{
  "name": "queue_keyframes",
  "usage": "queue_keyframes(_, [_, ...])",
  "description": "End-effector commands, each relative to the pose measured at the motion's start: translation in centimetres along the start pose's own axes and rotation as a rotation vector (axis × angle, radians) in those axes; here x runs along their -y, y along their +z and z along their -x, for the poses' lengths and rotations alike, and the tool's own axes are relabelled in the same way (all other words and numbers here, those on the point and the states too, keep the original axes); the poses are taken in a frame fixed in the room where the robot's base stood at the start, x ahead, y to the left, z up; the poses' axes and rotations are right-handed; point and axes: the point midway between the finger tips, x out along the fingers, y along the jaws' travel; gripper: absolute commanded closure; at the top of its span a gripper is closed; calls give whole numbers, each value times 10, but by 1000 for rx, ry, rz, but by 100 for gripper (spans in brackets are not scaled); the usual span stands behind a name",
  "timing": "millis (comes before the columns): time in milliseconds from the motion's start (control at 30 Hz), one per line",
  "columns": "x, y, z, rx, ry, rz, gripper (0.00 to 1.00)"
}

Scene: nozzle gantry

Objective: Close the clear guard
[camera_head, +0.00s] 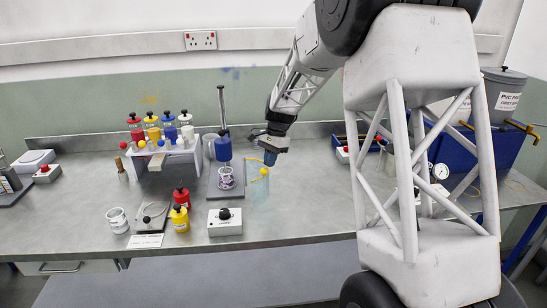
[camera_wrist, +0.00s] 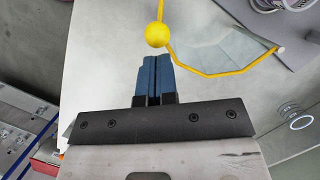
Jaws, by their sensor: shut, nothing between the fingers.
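The clear guard (camera_head: 258,192) is a see-through bluish panel with a yellow edge, standing out to the right of the nozzle stand (camera_head: 223,148). Its yellow ball knob (camera_head: 264,171) shows large in the wrist view (camera_wrist: 156,35), with the yellow rim bending away to the right and the clear sheet (camera_wrist: 215,48) inside it. My gripper (camera_head: 270,160) is shut and empty, its blue fingertips side by side (camera_wrist: 151,58) just short of the knob. A small gap shows between tips and knob in the wrist view. A purple-and-white cup (camera_head: 226,178) sits under the nozzle.
A white rack (camera_head: 160,152) with several colored bottles stands to the left. A red bottle (camera_head: 181,197), a yellow bottle (camera_head: 180,218) and a grey box with a black knob (camera_head: 225,222) stand near the front.

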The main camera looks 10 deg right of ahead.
Motion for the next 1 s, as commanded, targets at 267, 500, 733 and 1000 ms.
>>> queue_keyframes(267, [0,1,0,0,0,0,100])
queue_keyframes(500, [0,3,-1,0,-3,-8,100])
queue_keyframes(733, [1,8,-2,-1,-14,-44,100])
queue_keyframes(1000, [1,12,-4,-1,-23,-73,100])
